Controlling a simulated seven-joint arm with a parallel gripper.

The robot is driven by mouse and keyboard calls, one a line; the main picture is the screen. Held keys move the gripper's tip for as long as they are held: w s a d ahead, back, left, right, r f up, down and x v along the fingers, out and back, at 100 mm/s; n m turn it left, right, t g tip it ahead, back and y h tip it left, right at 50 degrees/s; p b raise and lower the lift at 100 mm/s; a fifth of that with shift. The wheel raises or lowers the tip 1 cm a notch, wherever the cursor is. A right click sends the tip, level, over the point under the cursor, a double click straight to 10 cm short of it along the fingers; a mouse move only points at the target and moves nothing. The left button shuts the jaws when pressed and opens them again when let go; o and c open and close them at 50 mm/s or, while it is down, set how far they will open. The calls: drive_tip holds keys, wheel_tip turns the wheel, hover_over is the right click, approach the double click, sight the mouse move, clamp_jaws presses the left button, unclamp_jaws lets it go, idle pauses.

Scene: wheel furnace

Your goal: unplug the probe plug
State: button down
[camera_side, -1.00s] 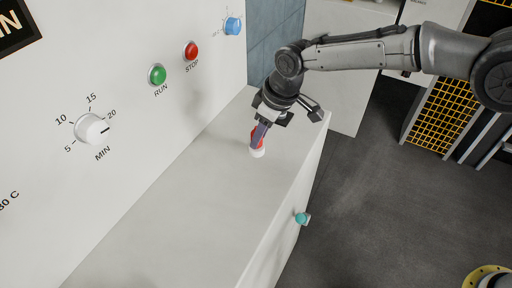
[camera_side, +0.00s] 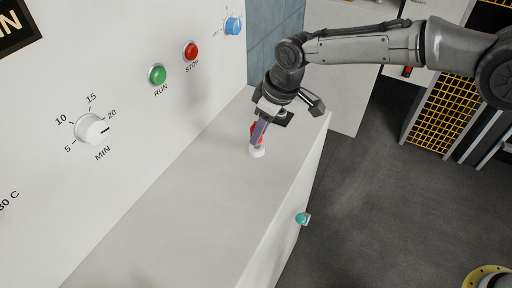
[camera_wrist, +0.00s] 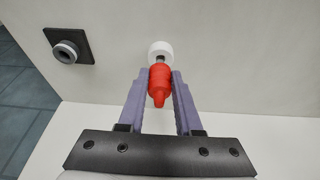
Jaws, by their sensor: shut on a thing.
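The red probe plug (camera_wrist: 160,85) is between the two purple-grey fingers of my gripper (camera_wrist: 160,78), which are shut on its sides. A short grey metal shaft shows between the plug and the round white socket (camera_wrist: 160,48). The shaft's end meets the socket's opening; I cannot tell how much of it is inside. In the side view the plug (camera_side: 255,132) stands just above the white socket (camera_side: 257,152) on the pale ledge, partly hidden by my gripper (camera_side: 259,136). The gripper is tilted.
A dark square plate with a round grey fitting (camera_wrist: 65,51) is beside the socket. The white panel with a dial (camera_side: 92,128), green button (camera_side: 157,74), red button (camera_side: 191,50) and blue knob (camera_side: 233,26) rises to the left.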

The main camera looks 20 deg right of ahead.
drive_tip(key=shift+r, duration=2.25)
